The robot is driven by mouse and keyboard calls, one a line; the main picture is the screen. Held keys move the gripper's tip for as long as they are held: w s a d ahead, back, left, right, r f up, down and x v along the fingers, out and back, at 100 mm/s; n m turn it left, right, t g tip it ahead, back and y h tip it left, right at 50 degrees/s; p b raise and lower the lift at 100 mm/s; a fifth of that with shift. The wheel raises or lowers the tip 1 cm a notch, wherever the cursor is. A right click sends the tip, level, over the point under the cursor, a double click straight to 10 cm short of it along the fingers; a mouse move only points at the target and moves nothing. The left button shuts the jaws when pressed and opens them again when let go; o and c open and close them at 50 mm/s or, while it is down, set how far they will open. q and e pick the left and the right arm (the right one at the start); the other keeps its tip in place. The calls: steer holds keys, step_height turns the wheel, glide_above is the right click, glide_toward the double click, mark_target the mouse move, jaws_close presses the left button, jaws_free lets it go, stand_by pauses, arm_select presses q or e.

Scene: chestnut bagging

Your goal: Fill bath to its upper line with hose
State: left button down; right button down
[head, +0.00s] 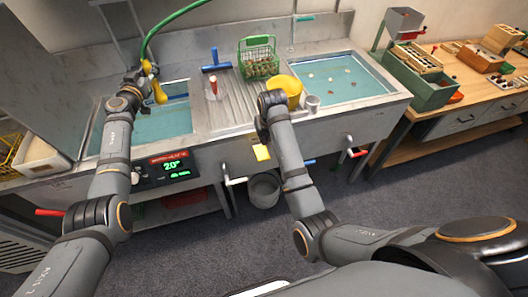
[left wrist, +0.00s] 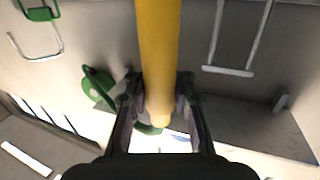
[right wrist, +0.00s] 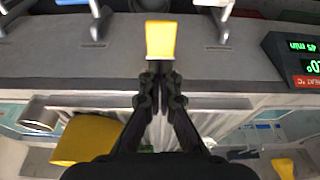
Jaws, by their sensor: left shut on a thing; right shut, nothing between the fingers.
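The left bath (head: 105,125) is a sunken steel basin holding blue-green water; I cannot make out an upper line. My left gripper (head: 147,72) is shut on the yellow nozzle (head: 158,92) of the green hose (head: 165,18), above this bath. The yellow nozzle (left wrist: 158,50) stands between the fingers (left wrist: 160,105) in the left wrist view. I cannot tell whether water flows. My right gripper (head: 262,138) is shut and empty at the sink's front edge. In the right wrist view its fingertips (right wrist: 160,80) are close to a yellow tag (right wrist: 161,40).
A lit display (head: 168,167) is on the sink front. The right bath (head: 398,92) holds water with floating bits. Valve handles (head: 348,150) stick out in front.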

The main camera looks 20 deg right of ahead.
glide_above(265, 160)
steer(key=w, duration=0.1)
step_height(265, 160, down, 8)
steer(key=shift+w+f, duration=0.1)
steer(key=shift+f, duration=0.65)
steer(key=shift+s+f+t, duration=0.2)
steer(key=shift+f+t, duration=0.2)
steer(key=shift+f, duration=0.05)
steer(key=shift+s+f+t, duration=0.35)
steer(key=shift+f+t, duration=0.15)
steer(key=shift+t, duration=0.4)
steer(key=shift+f, duration=0.8)
stand_by(4.6)
